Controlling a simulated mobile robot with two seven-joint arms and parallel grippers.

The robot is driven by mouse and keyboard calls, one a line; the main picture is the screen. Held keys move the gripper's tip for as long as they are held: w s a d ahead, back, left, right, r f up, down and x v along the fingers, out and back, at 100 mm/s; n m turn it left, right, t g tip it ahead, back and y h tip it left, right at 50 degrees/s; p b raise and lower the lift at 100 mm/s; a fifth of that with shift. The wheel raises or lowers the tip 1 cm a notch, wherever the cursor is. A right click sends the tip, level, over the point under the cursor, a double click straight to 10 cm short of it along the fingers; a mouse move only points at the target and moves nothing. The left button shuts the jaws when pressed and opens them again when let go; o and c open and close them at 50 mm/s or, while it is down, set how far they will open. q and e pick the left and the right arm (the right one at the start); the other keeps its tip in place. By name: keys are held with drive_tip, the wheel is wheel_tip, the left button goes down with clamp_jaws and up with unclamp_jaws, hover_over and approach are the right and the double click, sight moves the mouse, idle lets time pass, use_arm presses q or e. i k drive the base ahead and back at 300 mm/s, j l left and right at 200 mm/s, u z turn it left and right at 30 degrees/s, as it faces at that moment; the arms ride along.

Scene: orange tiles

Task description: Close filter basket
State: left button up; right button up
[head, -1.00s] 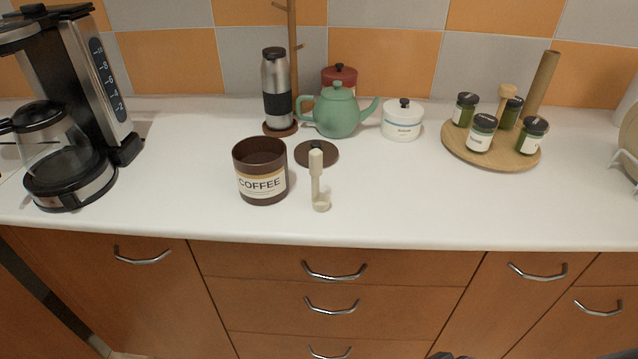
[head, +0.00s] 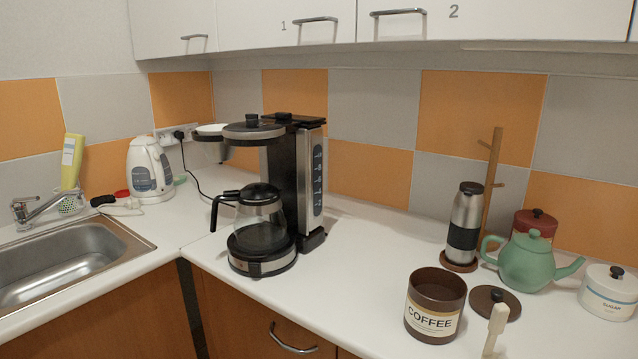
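The black and silver coffee maker (head: 309,185) stands on the counter in the head view. Its filter basket (head: 210,137) is swung out to the left of the machine's top, with a white rim or filter showing in it. The basket is open and juts out above and to the left of the carafe. The glass carafe (head: 260,222) with a black lid and handle sits on the base plate under the machine's head. Neither of my grippers is in view.
A white kettle (head: 149,172) stands behind left, near the sink (head: 60,262). A cord runs from the wall socket behind the basket. A coffee canister (head: 435,305), steel flask (head: 464,225) and green teapot (head: 530,262) stand to the right. The counter left of the carafe is clear.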

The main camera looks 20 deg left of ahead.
sight(214, 149)
drive_tip(key=k+j+u, duration=0.1)
drive_tip(key=k+j, duration=0.25)
drive_tip(key=u, duration=1.15)
